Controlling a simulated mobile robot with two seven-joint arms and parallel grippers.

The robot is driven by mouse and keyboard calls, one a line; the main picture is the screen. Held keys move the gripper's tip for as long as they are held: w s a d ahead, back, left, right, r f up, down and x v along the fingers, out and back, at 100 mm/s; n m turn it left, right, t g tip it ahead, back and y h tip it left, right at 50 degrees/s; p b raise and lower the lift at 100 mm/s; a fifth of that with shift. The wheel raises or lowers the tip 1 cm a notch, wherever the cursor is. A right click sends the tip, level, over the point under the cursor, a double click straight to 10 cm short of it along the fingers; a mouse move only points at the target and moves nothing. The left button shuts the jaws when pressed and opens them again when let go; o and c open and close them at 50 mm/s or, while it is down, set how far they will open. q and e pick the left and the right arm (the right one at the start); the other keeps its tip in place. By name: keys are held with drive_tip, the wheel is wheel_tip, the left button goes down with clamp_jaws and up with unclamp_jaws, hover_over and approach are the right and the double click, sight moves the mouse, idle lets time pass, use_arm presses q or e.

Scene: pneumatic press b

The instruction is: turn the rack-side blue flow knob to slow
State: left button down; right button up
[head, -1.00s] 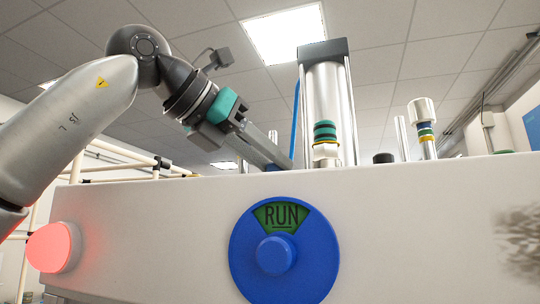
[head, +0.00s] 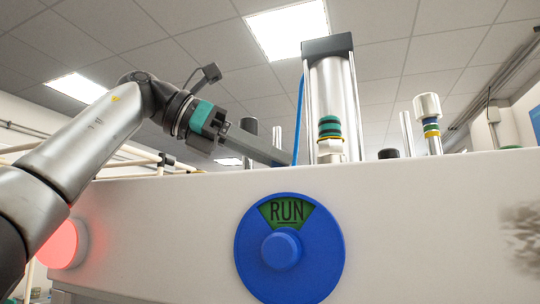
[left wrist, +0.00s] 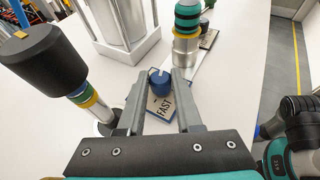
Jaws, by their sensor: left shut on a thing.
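The blue flow knob (left wrist: 160,82) sits on the white machine top in the left wrist view, with a plate marked FAST (left wrist: 164,106) on its near side. My left gripper (left wrist: 163,76) is shut on this knob, one finger on each side of it. In the head view my left gripper (head: 288,158) reaches down behind the front panel's top edge, and the knob is hidden there. The knob's exact pointer direction cannot be told.
A black-capped post (left wrist: 45,62) stands close left of my fingers; a banded metal fitting (left wrist: 187,35) stands beyond. A second, dark knob (left wrist: 204,24) with its own plate is farther back. The front panel carries a large blue RUN dial (head: 289,248) and a lit red button (head: 62,245).

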idle(0.8)
use_arm(q)
drive_tip(key=c, duration=0.6)
unclamp_jaws()
